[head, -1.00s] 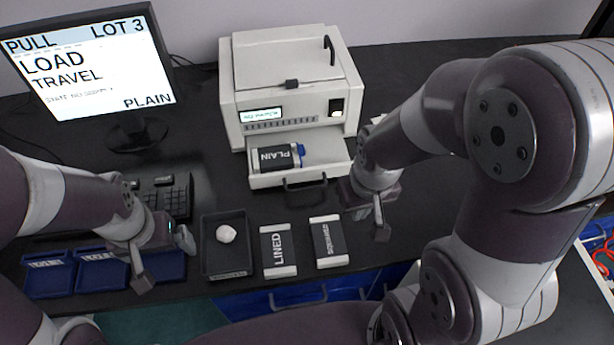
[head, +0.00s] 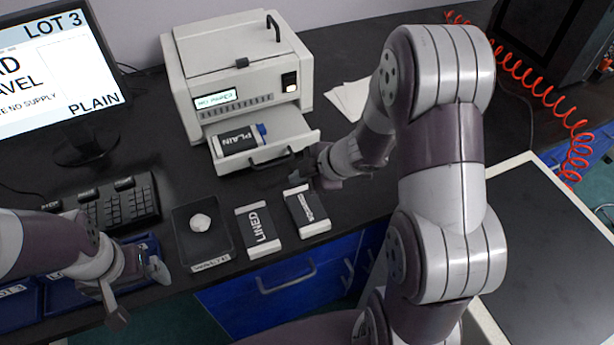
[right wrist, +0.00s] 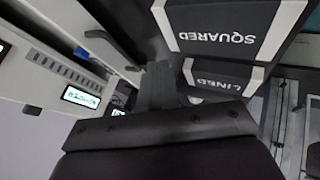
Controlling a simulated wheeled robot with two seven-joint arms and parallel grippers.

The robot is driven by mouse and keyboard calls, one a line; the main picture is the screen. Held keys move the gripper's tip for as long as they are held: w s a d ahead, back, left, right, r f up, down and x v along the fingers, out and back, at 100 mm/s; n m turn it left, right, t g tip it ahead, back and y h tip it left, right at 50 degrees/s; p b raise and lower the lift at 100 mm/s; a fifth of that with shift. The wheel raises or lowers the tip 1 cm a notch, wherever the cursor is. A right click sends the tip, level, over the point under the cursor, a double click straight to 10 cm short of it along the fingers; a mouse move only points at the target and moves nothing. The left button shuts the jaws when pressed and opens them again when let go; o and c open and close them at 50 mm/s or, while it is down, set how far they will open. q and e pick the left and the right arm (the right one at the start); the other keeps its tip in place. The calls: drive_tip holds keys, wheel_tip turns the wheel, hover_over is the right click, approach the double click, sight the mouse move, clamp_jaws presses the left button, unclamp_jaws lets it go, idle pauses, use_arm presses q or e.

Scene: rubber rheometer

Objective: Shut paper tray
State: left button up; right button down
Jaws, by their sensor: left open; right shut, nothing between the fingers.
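The paper tray (head: 304,139) is pulled out of the front of the white printer-like machine (head: 235,75). A roll labelled PLAIN (head: 238,139) with a blue end lies in it. The tray's dark handle (head: 273,162) is on its front. My right gripper (head: 296,178) is shut and empty, close to the right part of the tray front; whether it touches the handle I cannot tell. In the right wrist view the machine's front with its lit display (right wrist: 80,97) is at the left. My left gripper (head: 138,292) is open and empty, low at the left, away from the tray.
Packs labelled LINED (head: 258,231) and SQUARED (head: 307,210) lie on the dark table in front of the tray. A black dish (head: 178,232) holds a white lump. A keyboard (head: 128,204), a monitor (head: 60,75) and blue bins (head: 75,292) are at the left.

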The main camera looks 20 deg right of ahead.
sight(291, 191)
drive_tip(key=b+x, duration=0.1)
drive_tip(key=x, duration=0.3)
drive_tip(key=shift+f, duration=0.3)
drive_tip(key=w, duration=0.2)
drive_tip(key=w+p, duration=0.1)
drive_tip(key=shift+w+a+r, duration=0.2)
drive_tip(key=shift+r, duration=0.1)
use_arm(q)
drive_tip(key=shift+f, duration=0.35)
use_arm(e)
drive_tip(key=shift+w, duration=0.45)
use_arm(q)
drive_tip(key=shift+r, duration=0.1)
use_arm(e)
drive_tip(key=shift+r, duration=0.1)
